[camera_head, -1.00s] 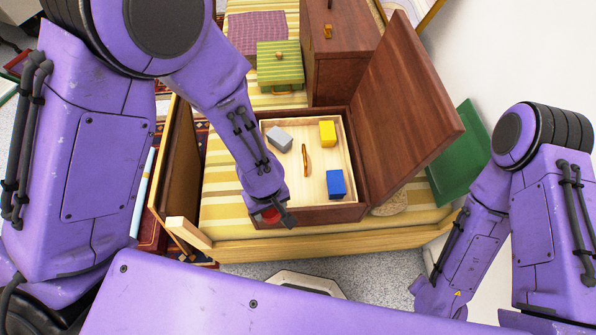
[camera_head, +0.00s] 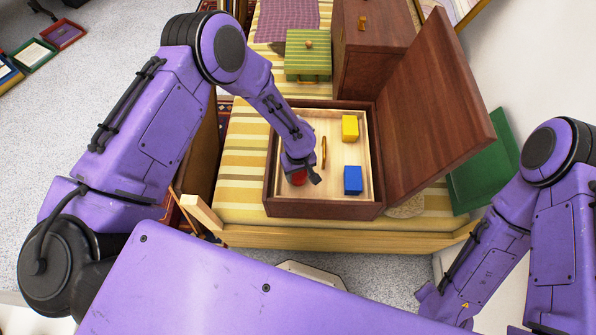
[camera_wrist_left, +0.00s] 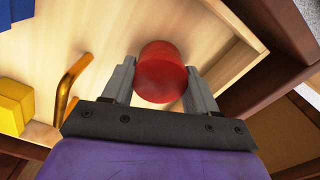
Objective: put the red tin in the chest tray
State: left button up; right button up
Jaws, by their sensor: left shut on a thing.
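The red tin (camera_head: 298,178) is a short red cylinder, mostly covered by my left gripper in the head view. My left gripper (camera_head: 306,180) is shut on the tin, over the left front part of the chest tray. In the left wrist view the red tin (camera_wrist_left: 161,72) sits between the two grey fingers (camera_wrist_left: 158,82). The chest tray (camera_head: 336,188) is pale wood, set in an open dark wooden chest (camera_head: 324,211). I cannot tell whether the tin touches the tray floor. The right gripper does not show clearly; only my right arm shows.
In the tray are a yellow block (camera_head: 350,128), a blue block (camera_head: 353,180) and a brass handle (camera_head: 323,152). The raised lid (camera_head: 438,110) stands at the right. A green striped box (camera_head: 308,58) and a dark cabinet (camera_head: 370,45) are behind.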

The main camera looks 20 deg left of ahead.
pick_arm(q)
jog(key=shift+f, duration=0.1)
jog(key=o, duration=1.1)
jog(key=shift+o, duration=0.2)
notch_tip(320, 180, up, 12)
jog(key=p, duration=0.1)
jog(key=shift+r, duration=0.2)
